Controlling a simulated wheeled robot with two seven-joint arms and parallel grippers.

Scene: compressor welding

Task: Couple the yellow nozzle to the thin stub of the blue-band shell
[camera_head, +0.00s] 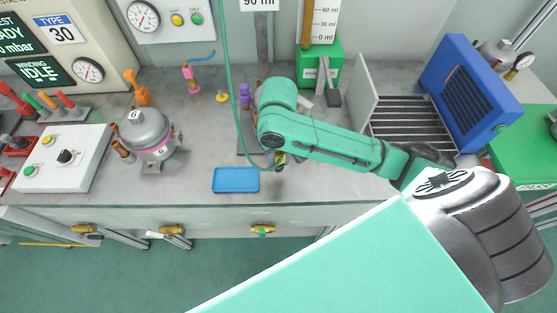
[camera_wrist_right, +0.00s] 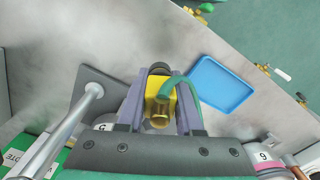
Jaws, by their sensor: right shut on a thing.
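My right gripper (camera_head: 279,163) is over the bench, right of the blue tray. In the right wrist view its fingers (camera_wrist_right: 160,112) are shut on the yellow nozzle (camera_wrist_right: 161,106), with a green hose curving off it. Only a small bit of the nozzle shows in the head view. A grey shell (camera_head: 150,132) with a pink band, marked 6, stands to the left; its edge also shows in the right wrist view (camera_wrist_right: 263,155). No blue band shows on any shell. A second pale shell marked 5 (camera_wrist_right: 101,127) is mostly hidden behind my gripper. My left gripper is out of view.
The blue tray (camera_head: 236,180) lies empty at the bench's front edge. A metal rod on a dark plate (camera_wrist_right: 97,93) stands beside my gripper. The green hose (camera_head: 228,75) hangs from above. A slatted rack (camera_head: 410,122) and blue panel (camera_head: 472,90) stand right.

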